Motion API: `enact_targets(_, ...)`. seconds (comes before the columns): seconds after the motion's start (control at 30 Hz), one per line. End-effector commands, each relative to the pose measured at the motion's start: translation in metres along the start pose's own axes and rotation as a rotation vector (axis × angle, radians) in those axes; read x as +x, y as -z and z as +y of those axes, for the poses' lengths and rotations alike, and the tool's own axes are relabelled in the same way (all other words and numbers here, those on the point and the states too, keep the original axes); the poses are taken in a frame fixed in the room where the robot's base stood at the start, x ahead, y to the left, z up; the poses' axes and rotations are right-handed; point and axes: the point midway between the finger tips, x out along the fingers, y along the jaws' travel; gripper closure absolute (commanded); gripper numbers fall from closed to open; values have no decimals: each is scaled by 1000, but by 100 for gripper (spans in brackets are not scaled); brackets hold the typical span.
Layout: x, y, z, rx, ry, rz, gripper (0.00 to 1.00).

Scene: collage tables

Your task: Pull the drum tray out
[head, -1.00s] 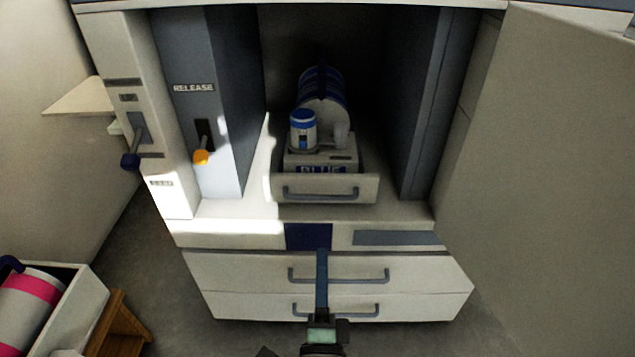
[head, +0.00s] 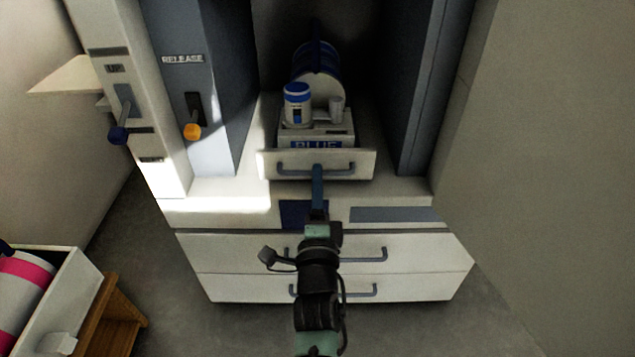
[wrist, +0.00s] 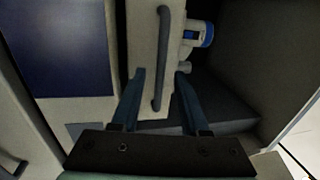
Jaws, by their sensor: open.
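The drum tray (head: 365,164) has a white front with a grey bar handle (head: 292,173) and sits in the dark bay of the cabinet. On it are a blue-banded drum (head: 322,84), a white jar with a blue lid (head: 297,105), a small cup (head: 336,109) and a block marked BLUE (head: 316,144). My gripper (head: 317,168) is open at the middle of the handle in the head view. In the wrist view, the handle (wrist: 163,45) runs between my two spread fingers (wrist: 160,73). I cannot tell whether either finger touches it.
Two closed drawers (head: 220,252) with handles are below. A RELEASE panel with an orange-knobbed lever (head: 192,131) and a blue-knobbed lever (head: 118,135) stand at left. A white bin (head: 75,285) holding a pink-striped drum is at lower left. A pale panel (head: 540,170) fills the right.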

Motion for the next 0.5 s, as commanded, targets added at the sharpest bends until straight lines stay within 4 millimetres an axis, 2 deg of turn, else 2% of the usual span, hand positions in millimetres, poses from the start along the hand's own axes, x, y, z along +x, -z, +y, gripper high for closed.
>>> enact_targets(0.37,6,0,0,-1,-1,0,55)
enact_targets(0.5,6,0,0,-1,-1,0,77)
